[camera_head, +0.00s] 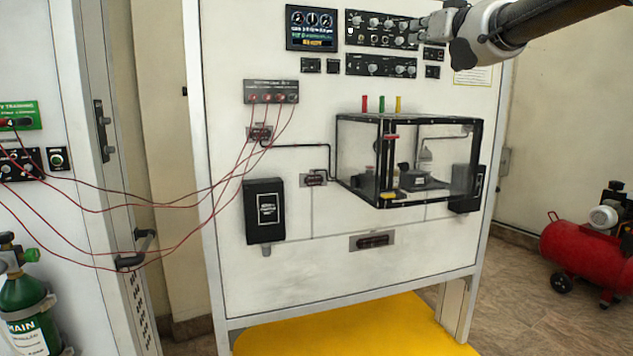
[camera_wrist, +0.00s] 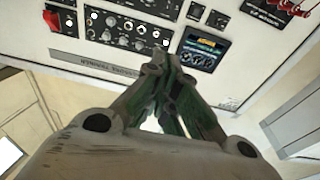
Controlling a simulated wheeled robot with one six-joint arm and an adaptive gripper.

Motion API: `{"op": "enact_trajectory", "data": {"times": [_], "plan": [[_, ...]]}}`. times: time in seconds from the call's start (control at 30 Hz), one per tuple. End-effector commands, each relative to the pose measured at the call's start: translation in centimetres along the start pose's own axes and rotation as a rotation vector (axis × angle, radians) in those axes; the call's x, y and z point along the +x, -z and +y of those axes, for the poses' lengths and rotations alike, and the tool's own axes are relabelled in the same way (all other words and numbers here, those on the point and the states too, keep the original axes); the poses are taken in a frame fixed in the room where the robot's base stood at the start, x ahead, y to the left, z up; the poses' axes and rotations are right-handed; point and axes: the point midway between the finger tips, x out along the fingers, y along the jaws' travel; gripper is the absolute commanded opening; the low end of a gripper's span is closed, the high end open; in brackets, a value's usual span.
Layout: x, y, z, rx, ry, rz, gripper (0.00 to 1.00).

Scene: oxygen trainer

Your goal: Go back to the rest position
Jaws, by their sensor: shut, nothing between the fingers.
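My gripper (camera_head: 418,27) is at the top right of the white trainer panel (camera_head: 330,265) in the head view, in front of the upper knob module (camera_head: 372,30). In the wrist view the fingers of my gripper (camera_wrist: 160,62) are together and empty, with the tips over the panel near the knob rows (camera_wrist: 122,32) and the display screen (camera_wrist: 203,50). I cannot tell whether the fingertips touch the panel. The display screen (camera_head: 311,28) is lit at the panel's top left in the head view.
A clear box (camera_head: 345,150) with black edges juts from the panel, with red, green and yellow pegs on top. Red cables (camera_head: 215,185) hang across to the left cabinet (camera_head: 60,80). A green cylinder (camera_head: 25,305) stands lower left, and a red compressor (camera_head: 585,250) stands on the floor at right.

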Motion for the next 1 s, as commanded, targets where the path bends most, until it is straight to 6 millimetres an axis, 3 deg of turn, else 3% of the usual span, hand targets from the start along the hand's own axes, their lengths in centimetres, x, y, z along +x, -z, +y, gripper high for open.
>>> {"op": "enact_trajectory", "data": {"times": [0.17, 0.37, 0.53, 0.67, 0.77, 0.87, 1.0], "plan": [[-0.1, -1.3, 0.9, -0.052, -0.034, -0.051, 0.00], [-0.5, -4.3, 2.4, -0.078, -0.090, -0.152, 0.00], [-1.4, -8.2, 3.8, -0.092, -0.139, -0.270, 0.00], [-3.5, -12.3, 5.0, -0.100, -0.185, -0.403, 0.00], [-6.0, -16.0, 5.9, -0.099, -0.220, -0.528, 0.00], [-10.2, -20.3, 6.7, -0.092, -0.254, -0.686, 0.00], [-19.3, -27.1, 6.7, -0.055, -0.282, -0.959, 0.00]]}}
